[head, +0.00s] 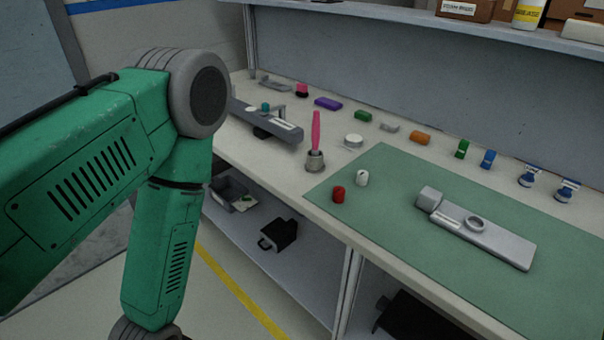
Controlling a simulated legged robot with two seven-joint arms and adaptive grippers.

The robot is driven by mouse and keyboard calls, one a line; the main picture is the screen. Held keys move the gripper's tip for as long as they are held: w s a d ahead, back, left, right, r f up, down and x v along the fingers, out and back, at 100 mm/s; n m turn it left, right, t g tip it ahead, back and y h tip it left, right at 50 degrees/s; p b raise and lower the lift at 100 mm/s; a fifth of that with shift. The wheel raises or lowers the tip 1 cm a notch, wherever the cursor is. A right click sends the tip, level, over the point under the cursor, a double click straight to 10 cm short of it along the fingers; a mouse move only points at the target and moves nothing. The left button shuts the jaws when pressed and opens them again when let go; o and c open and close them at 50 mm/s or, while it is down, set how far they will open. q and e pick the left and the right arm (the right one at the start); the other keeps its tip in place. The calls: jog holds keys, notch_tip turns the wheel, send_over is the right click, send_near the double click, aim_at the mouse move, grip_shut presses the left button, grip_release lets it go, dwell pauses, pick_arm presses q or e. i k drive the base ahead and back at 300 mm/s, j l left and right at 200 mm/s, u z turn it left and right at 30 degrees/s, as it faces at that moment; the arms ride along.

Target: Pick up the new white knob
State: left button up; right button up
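The white knob (362,178) stands on the green mat (385,235) near its left edge, beside a red knob (338,194). A grey dashboard module (490,240) with a round ring on top lies on the mat to the right of the knobs. My green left arm fills the left of the view and hangs down in front of the bench. Its gripper is below the frame and hidden. My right arm and gripper are not in view.
A grey cup with a pink-handled tool (316,150) stands left of the mat. Another grey module (266,122) lies farther left. Several coloured small parts line the back of the bench. A shelf (400,15) runs above. The mat's front is clear.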

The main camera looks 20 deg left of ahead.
aim_at(361, 179)
jog(key=u, duration=0.15)
jog(key=i+j+z, duration=0.1)
jog(key=j+z, duration=0.25)
jog(key=z, duration=0.15)
jog(key=j+z, duration=0.35)
jog(key=z, duration=0.15)
jog(key=j+z, duration=0.45)
